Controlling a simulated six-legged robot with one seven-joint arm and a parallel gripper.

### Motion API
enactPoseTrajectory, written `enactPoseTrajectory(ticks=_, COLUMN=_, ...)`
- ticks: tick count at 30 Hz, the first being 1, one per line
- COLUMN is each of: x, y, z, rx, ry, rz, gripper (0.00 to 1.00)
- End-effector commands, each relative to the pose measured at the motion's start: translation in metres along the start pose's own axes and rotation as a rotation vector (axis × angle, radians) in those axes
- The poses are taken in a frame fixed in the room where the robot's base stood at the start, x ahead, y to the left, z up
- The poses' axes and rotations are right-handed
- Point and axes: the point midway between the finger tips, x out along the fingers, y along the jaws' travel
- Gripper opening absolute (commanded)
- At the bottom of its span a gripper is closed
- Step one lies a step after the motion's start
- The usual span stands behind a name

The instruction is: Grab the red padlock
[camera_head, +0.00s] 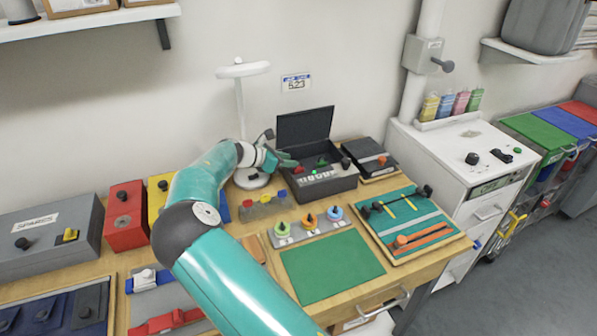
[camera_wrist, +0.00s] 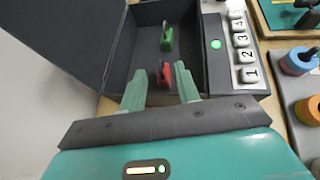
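The red padlock (camera_wrist: 164,74) is inside the open dark box, just beyond and between my fingertips in the wrist view. More red shows close to the right finger, which partly hides it; I cannot tell whether it is the same padlock. In the head view, red (camera_head: 298,168) shows in the box's left part. My gripper (camera_wrist: 160,90) is open, with its two pale green fingers apart over the box's near side. I see no clear grip on anything. In the head view, my gripper (camera_head: 287,161) is at the box's left edge.
A green padlock (camera_wrist: 167,38) stands deeper in the box (camera_head: 333,187). The raised lid (camera_head: 303,127) stands behind, and numbered keys with a green light (camera_wrist: 216,44) line one side. A lamp (camera_head: 240,105) stands close to my arm. A green mat (camera_head: 330,266) is bare.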

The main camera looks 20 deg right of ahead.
Motion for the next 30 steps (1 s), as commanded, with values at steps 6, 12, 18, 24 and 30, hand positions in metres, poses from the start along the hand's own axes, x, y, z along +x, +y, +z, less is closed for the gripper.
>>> enactPoseTrajectory(ticks=6, x=0.033, y=-0.001, z=-0.004, rx=-0.001, ry=-0.001, rz=-0.003, gripper=0.32)
enactPoseTrajectory(ticks=12, x=0.04, y=-0.001, z=-0.004, rx=0.0, ry=0.001, rz=-0.001, gripper=0.32)
enactPoseTrajectory(ticks=18, x=0.039, y=-0.001, z=-0.004, rx=0.0, ry=0.001, rz=-0.001, gripper=0.1)
enactPoseTrajectory(ticks=24, x=0.039, y=-0.001, z=-0.004, rx=0.0, ry=0.0, rz=-0.001, gripper=0.0)
enactPoseTrajectory(ticks=30, x=0.039, y=-0.001, z=-0.004, rx=0.0, ry=0.0, rz=-0.001, gripper=0.0)
